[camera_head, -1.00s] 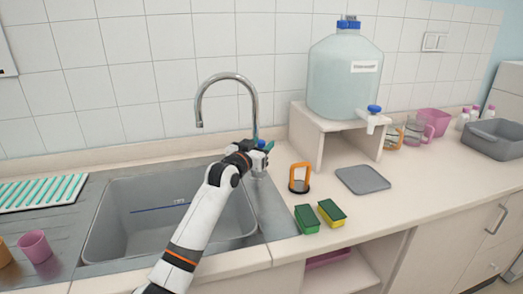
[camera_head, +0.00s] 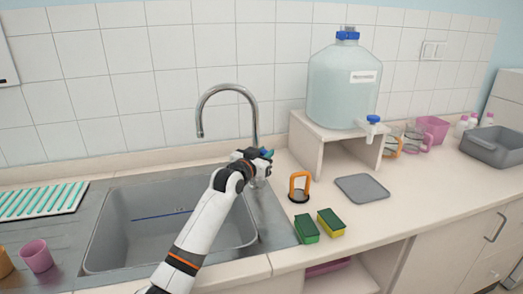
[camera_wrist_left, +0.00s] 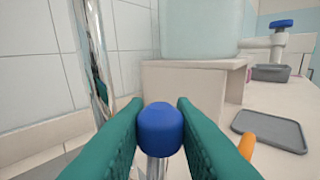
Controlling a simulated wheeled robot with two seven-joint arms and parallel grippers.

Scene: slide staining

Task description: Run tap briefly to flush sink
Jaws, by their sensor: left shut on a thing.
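The tap (camera_head: 228,88) is a tall chrome gooseneck behind the sink (camera_head: 175,225), with its spout hanging over the basin. No stream shows under the spout. Its blue-capped handle (camera_wrist_left: 160,128) sits on a thin metal stem, between the two green fingers in the left wrist view. My left gripper (camera_head: 263,157) is shut on this handle at the tap's base, to the right of the basin. The gripper partly hides the handle in the head view. My forearm covers part of the basin. My right gripper is not in view.
A large water bottle (camera_head: 343,85) stands on a raised stand (camera_head: 308,145) right of the tap. An orange-handled item (camera_head: 299,187), a grey mat (camera_head: 362,188) and two sponges (camera_head: 306,229) lie near the sink. A pink cup (camera_head: 36,256) and a rack (camera_head: 40,200) are on the left.

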